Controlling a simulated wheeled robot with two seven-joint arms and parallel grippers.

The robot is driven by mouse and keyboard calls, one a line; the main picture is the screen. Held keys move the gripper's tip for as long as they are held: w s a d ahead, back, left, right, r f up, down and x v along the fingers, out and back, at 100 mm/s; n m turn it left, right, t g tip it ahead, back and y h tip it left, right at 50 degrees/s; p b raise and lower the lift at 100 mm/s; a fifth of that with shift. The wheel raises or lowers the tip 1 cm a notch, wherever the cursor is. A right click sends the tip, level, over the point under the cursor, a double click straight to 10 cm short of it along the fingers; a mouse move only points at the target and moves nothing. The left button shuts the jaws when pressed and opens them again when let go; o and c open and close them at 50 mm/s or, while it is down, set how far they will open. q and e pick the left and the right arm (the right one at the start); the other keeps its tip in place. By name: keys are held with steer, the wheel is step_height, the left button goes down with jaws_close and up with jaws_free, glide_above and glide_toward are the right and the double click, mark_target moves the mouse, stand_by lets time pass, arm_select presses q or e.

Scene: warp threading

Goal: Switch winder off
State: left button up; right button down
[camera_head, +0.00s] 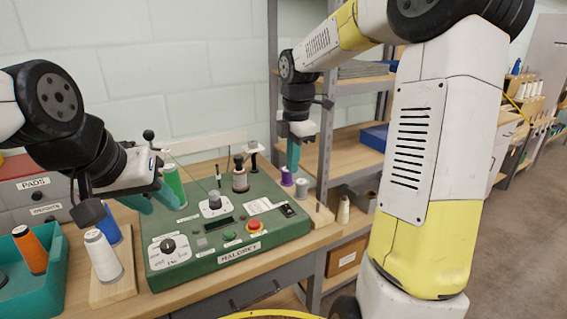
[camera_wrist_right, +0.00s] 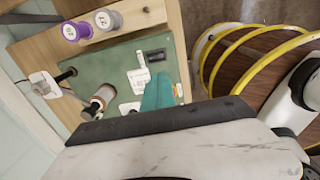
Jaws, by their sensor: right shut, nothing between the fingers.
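The winder is a green box (camera_head: 185,236) with a dial, buttons and a lettered front, on a wooden bench. A black rocker switch (camera_head: 288,210) sits in its right part, beside a white label; the switch also shows in the right wrist view (camera_wrist_right: 156,56). My right gripper (camera_head: 293,157) is shut and empty, pointing down above the winder's back right. Its teal fingers also show in the right wrist view (camera_wrist_right: 158,92), apart from the switch in the picture. My left gripper (camera_head: 151,200) is open, its teal fingers spread at the winder's left back.
A white cone (camera_head: 103,256) on a wooden block and a teal bin (camera_head: 48,285) with an orange cone are at left. Shelves (camera_head: 345,160) rise behind.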

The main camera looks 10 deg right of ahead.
mark_target(286, 207)
steer(key=shift+w+a, duration=0.1)
steer(key=shift+w, duration=0.05)
steer(key=shift+w+a+r+t, duration=0.1)
steer(key=shift+w+t, duration=0.2)
steer(key=shift+w, duration=0.25)
steer(key=f, duration=0.4)
steer(key=w+f, duration=0.1)
steer(key=f, duration=0.4)
steer(key=w+f, duration=0.1)
steer(key=f, duration=0.4)
steer(key=shift+a, duration=0.3)
steer(key=shift+f, duration=0.2)
steer(key=shift+s, duration=0.15)
